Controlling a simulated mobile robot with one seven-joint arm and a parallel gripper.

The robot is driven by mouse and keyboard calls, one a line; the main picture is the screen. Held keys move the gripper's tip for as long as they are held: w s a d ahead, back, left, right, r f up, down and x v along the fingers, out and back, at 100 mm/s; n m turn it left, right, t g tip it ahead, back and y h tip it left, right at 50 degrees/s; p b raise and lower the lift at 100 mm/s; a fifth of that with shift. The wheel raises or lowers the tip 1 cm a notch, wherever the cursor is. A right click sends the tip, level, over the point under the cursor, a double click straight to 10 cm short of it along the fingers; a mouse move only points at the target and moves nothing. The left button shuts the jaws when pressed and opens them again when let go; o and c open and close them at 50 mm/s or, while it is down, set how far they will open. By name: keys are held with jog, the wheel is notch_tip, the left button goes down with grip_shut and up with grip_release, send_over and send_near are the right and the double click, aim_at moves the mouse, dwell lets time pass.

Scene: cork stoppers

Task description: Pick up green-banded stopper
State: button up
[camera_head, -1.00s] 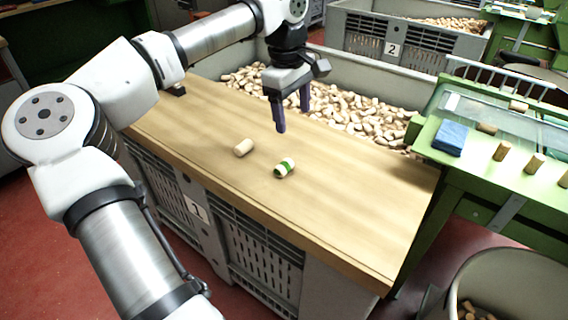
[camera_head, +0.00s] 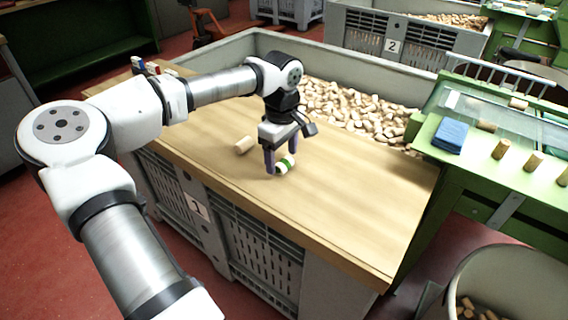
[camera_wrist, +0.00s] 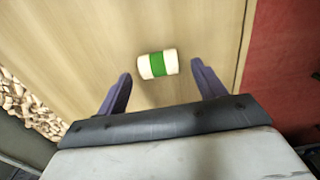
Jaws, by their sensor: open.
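The green-banded stopper (camera_head: 284,165), pale cork with a green band round its middle, lies on its side on the wooden board (camera_head: 350,215). In the wrist view the stopper (camera_wrist: 158,64) lies ahead of the fingertips, centred between them. My gripper (camera_head: 280,163) is open and low over the board, its fingers at the stopper; one finger partly hides it in the head view. In the wrist view my gripper (camera_wrist: 160,70) has its two purple fingers apart and nothing between them is visibly gripped.
A plain cork stopper (camera_head: 244,145) lies on the board just left of my gripper. Behind is a grey crate (camera_head: 345,67) full of corks. A green bench (camera_head: 480,167) with a blue cloth (camera_head: 450,136) stands at right. The board's right part is clear.

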jog(key=shift+f, duration=0.8)
jog(key=c, duration=1.1)
jog(key=shift+o, duration=0.2)
jog(key=shift+r, duration=0.1)
